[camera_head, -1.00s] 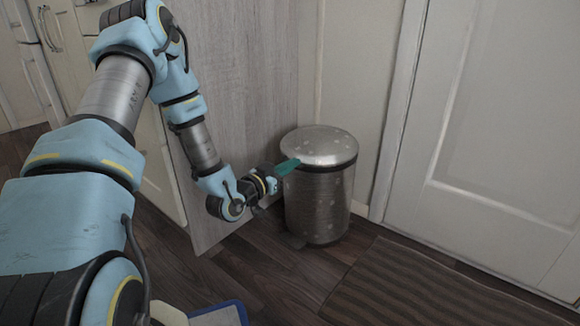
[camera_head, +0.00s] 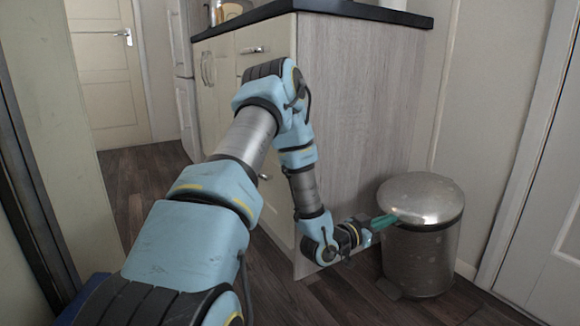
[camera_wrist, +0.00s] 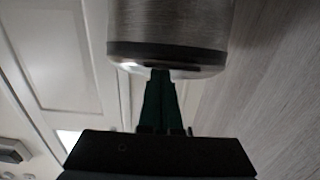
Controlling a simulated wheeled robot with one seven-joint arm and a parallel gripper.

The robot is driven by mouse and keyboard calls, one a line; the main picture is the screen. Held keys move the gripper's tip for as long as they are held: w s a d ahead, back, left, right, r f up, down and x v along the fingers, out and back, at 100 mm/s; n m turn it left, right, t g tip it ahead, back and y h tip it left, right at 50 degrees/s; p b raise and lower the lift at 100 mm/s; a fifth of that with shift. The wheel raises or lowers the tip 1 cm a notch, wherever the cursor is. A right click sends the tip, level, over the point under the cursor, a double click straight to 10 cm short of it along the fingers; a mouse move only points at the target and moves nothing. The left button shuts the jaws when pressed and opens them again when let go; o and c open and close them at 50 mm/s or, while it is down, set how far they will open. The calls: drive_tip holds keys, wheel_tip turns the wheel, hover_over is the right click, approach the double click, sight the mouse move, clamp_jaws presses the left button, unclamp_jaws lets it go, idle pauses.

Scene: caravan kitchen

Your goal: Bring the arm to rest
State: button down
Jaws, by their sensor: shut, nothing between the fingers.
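My arm reaches forward and down past the end of the kitchen cabinet. My gripper (camera_head: 383,222) has green fingers and is shut with nothing in it. It is beside the metal pedal bin (camera_head: 421,254), at the left of its lid in the head view. In the wrist view the fingers of my gripper (camera_wrist: 160,84) are together, pointing at the bin (camera_wrist: 168,22). I cannot tell whether the fingertips touch the bin.
The cabinet (camera_head: 362,110) with a dark countertop (camera_head: 365,12) stands right beside my arm. A white door (camera_head: 545,240) is at the right. Dark wooden floor (camera_head: 150,190) lies open at the left, leading to a cream door (camera_head: 103,65).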

drive_tip(key=w+a+r+n+y+p, duration=0.1)
drive_tip(key=a+r+y+p, duration=0.25)
drive_tip(key=a, duration=0.35)
drive_tip(key=w+a+r+n+g+y+p, duration=0.1)
drive_tip(key=a+r+n+y+p, duration=0.1)
drive_tip(key=a+r+y, duration=0.35)
drive_tip(key=a+r+n+y+p, duration=0.1)
drive_tip(key=a+r+y+p, duration=0.15)
drive_tip(key=a, duration=0.55)
drive_tip(key=s+a+r+n+g+y+p, duration=0.25)
drive_tip(key=s+a+r+n, duration=0.2)
drive_tip(key=s+a, duration=0.35)
drive_tip(key=s+a+r+n+g+y+p, duration=0.2)
drive_tip(key=s+a+r+n+g+p, duration=0.15)
drive_tip(key=s+a+r, duration=0.45)
wheel_tip(320, 180, up, 35)
drive_tip(key=d+p, duration=0.1)
drive_tip(key=p, duration=3.6)
drive_tip(key=shift+s+m, duration=0.3)
drive_tip(key=shift+m, duration=0.1)
drive_tip(key=shift+d, duration=0.1)
